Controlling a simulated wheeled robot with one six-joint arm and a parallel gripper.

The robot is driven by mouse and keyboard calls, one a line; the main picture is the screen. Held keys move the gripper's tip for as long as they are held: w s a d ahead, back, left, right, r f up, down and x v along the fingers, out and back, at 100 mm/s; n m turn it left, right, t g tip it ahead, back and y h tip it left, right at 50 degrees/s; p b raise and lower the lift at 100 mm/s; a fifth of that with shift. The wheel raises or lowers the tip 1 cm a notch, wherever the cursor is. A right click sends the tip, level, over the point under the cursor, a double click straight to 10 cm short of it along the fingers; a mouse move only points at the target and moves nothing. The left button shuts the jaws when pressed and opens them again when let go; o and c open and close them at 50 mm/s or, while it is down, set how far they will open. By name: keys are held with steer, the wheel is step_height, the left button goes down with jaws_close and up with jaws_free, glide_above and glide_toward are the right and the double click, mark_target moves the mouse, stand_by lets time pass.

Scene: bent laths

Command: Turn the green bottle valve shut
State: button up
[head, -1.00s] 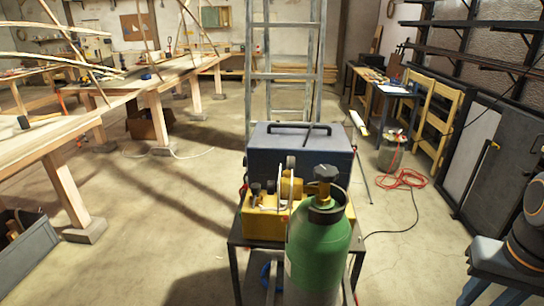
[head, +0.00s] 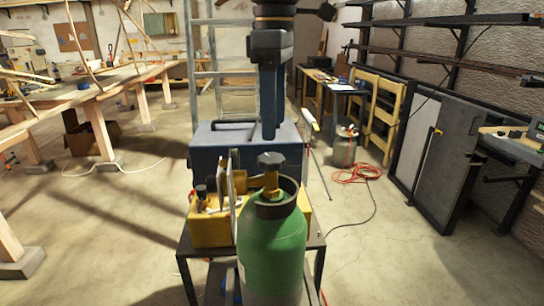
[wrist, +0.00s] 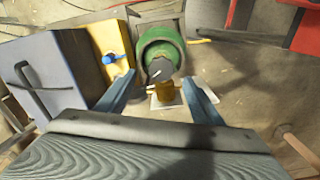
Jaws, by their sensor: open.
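The green bottle (head: 272,250) stands upright in front of the yellow unit. The wrist view shows my gripper (wrist: 160,88) open and empty, one blue finger on each side of the picture. The knob (wrist: 160,70) shows between and slightly beyond the fingertips, with the bottle (wrist: 162,45) behind it. I see no contact.
A ladder (head: 205,80) stands behind. A red hose (head: 355,174) lies on the floor to the right.

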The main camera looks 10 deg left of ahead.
mark_target(271, 157)
steer(key=shift+s+a+r+n, duration=0.15)
steer(key=shift+s+a+n, duration=0.05)
steer(key=shift+a+n, duration=0.1)
step_height(271, 157, down, 7)
steer(key=shift+f+p, duration=0.2)
steer(key=shift+p, duration=0.3)
steer(key=c, duration=1.1)
